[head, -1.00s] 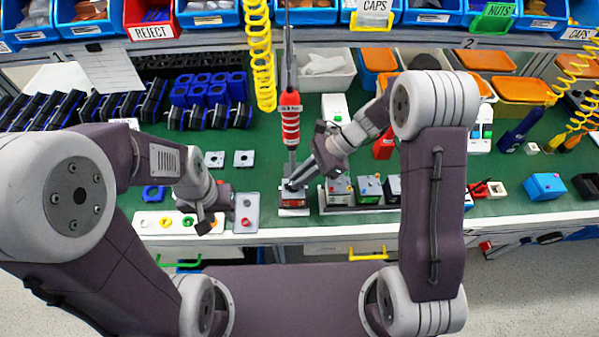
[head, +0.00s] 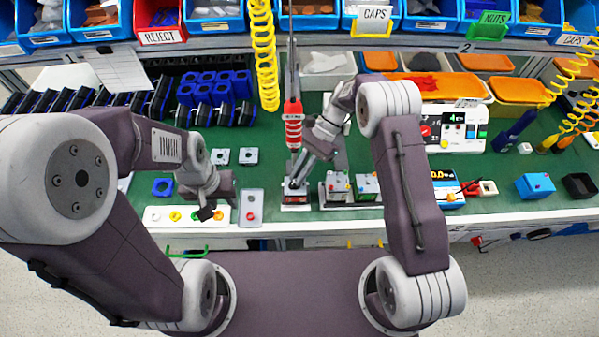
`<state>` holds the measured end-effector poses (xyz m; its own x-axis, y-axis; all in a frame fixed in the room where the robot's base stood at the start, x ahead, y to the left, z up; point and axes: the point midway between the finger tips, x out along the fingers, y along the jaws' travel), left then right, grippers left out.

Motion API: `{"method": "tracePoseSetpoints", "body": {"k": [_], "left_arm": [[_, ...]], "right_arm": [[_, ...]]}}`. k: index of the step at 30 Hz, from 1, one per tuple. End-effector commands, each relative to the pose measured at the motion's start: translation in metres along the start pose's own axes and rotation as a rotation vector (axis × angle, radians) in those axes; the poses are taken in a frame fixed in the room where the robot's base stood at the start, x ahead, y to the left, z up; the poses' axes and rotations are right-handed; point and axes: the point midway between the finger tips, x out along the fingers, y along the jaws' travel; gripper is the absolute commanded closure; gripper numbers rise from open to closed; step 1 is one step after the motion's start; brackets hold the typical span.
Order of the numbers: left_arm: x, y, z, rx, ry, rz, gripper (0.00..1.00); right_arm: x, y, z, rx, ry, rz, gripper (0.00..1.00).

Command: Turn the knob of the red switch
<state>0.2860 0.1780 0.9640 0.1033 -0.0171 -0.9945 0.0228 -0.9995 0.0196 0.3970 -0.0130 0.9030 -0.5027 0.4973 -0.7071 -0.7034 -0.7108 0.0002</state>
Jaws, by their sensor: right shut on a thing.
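The red switch (head: 295,199) is a small box with a red front face and a pale base, near the table's front edge in the head view. My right gripper (head: 293,186) comes down over it from the upper right and is shut on its knob. The fingers mostly hide the knob, so its angle cannot be read. My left gripper (head: 207,212) hangs apart from the switch, above a white strip of coloured buttons at the left. Whether its jaws are open cannot be made out.
Two similar switch boxes (head: 336,191) stand just right of the red switch. A red screwdriver (head: 293,125) hangs behind it. A grey plate with a red button (head: 250,208) lies to the left. A white panel (head: 455,128) and a blue meter (head: 447,190) are at the right.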

Motion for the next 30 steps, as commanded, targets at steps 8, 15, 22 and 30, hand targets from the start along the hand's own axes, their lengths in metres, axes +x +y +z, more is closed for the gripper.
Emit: {"method": "tracePoseSetpoints", "body": {"k": [8, 15, 22, 30], "left_arm": [[0.0, 0.0, 0.0, 0.0, 0.0, 0.0, 0.64], [0.0, 0.0, 0.0, 0.0, 0.0, 0.0, 0.64], [0.0, 0.0, 0.0, 0.0, 0.0, 0.0, 0.64], [0.006, 0.0, 0.001, 0.0, 0.0, 0.0, 0.64]], "right_arm": [[0.0, 0.0, 0.0, -0.002, 0.0, 0.003, 1.0], [0.0, 0.0, 0.0, -0.002, 0.0, 0.003, 0.67], [0.0, 0.0, 0.0, -0.002, 0.0, 0.002, 0.67], [-0.044, -0.001, -0.002, -0.003, 0.004, -0.003, 0.67]]}}
